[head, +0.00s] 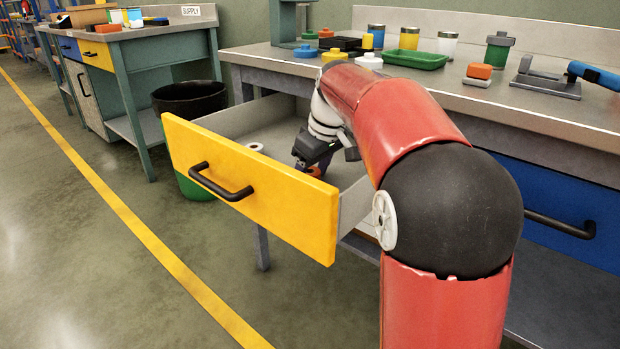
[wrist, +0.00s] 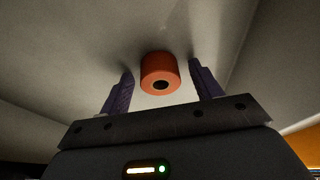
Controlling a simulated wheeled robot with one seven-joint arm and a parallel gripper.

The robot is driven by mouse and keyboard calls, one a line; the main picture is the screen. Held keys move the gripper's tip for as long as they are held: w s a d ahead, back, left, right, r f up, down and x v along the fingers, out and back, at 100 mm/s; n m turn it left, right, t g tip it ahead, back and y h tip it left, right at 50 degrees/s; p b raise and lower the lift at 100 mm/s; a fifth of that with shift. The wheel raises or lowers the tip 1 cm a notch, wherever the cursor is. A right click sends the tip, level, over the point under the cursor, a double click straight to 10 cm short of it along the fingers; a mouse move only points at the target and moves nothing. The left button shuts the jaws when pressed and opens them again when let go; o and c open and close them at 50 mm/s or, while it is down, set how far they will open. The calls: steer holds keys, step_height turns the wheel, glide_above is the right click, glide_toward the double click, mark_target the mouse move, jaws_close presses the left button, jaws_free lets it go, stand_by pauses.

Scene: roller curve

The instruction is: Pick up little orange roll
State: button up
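The little orange roll (wrist: 160,70) lies on the drawer floor and shows its dark round hole in the wrist view. In the head view a bit of the orange roll (head: 314,171) shows beside my gripper (head: 318,163), inside the open yellow-fronted drawer (head: 250,190). In the wrist view my gripper (wrist: 162,90) is open, with one purple finger to the left of the roll and one to the right. There is a gap between each finger and the roll. Whether the roll lies fully between the fingertips or just beyond them is hard to tell.
A small white roll (head: 256,147) lies in the drawer to the left of my gripper. The drawer walls close in around my gripper. The workbench top (head: 480,95) above holds jars, a green tray (head: 415,59) and an orange block (head: 479,71).

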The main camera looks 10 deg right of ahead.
steer(key=c, duration=1)
